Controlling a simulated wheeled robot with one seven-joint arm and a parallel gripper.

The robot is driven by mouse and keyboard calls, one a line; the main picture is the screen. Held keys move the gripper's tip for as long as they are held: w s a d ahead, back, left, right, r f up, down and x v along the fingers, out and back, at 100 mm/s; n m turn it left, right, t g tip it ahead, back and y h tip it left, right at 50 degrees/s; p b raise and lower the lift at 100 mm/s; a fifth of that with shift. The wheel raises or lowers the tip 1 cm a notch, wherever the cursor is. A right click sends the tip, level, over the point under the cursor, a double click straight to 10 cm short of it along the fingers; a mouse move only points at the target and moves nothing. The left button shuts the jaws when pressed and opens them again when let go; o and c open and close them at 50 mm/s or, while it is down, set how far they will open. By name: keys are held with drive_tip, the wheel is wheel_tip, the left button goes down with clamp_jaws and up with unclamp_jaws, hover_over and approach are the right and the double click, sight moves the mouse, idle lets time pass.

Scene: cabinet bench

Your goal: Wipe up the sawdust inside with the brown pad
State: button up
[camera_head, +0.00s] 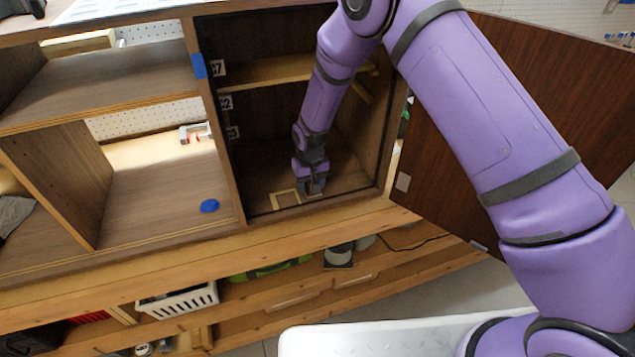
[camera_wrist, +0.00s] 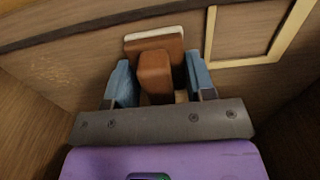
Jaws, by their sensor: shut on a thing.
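My gripper (camera_head: 314,186) is low inside the right-hand cabinet compartment, close to its floor (camera_head: 345,180). In the wrist view my gripper (camera_wrist: 160,85) has its blue fingers shut on the brown pad (camera_wrist: 155,72) by its block-like handle. The pad's pale edge (camera_wrist: 155,33) shows beyond the brown body, at or near the floor; I cannot tell if it touches. Faint pale specks, seemingly sawdust (camera_wrist: 62,78), lie on the floor left of the pad in the wrist view. The pad is too small to make out in the head view.
A tan outlined square (camera_head: 285,199) lies on the compartment floor beside my gripper. A shelf (camera_head: 265,72) crosses above, and side walls are close. The dark door (camera_head: 510,120) stands open on the right. A blue disc (camera_head: 209,206) lies in the left cubby.

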drive_tip(key=shift+a, duration=0.1)
drive_tip(key=shift+r, duration=3.05)
drive_tip(key=shift+r, duration=1.5)
